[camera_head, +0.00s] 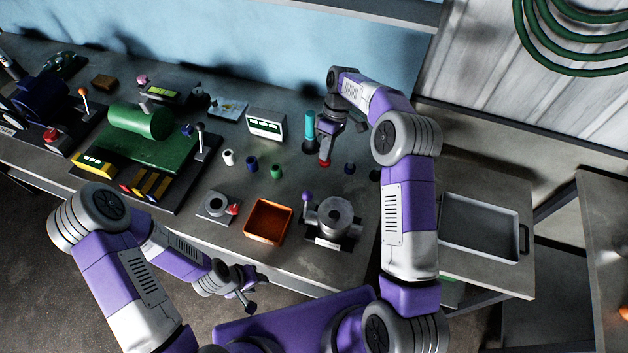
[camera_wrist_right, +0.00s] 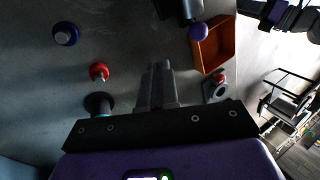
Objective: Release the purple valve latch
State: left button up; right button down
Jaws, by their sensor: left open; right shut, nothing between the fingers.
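The valve device (camera_head: 335,218) is a grey cylindrical body on a dark base near the bench's front edge. A purple ball knob (camera_head: 308,196) stands at its left side; I take it to be the valve latch. The purple knob also shows at the top of the right wrist view (camera_wrist_right: 198,31), apart from the fingers. My right gripper (camera_wrist_right: 158,72) is shut and empty, pointing down over the bench behind the valve. My left gripper (camera_head: 250,290) is open and empty, low in front of the bench and left of the valve.
An orange tray (camera_head: 248,232) lies left of the valve. A red knob (camera_wrist_right: 98,72) and a blue knob (camera_wrist_right: 66,33) stand near my right fingers. A teal cylinder (camera_head: 309,128) stands behind. A green machine (camera_head: 140,120) fills the left; a grey tray (camera_head: 480,250) is at right.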

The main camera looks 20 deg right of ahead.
aim_at(306, 206)
jog(key=s+a+f+p, duration=0.2)
jog(key=s+a+f, duration=0.3)
jog(key=f, duration=0.1)
jog(key=shift+s+f, duration=0.25)
jog(key=shift+f, duration=0.15)
dwell(0.3)
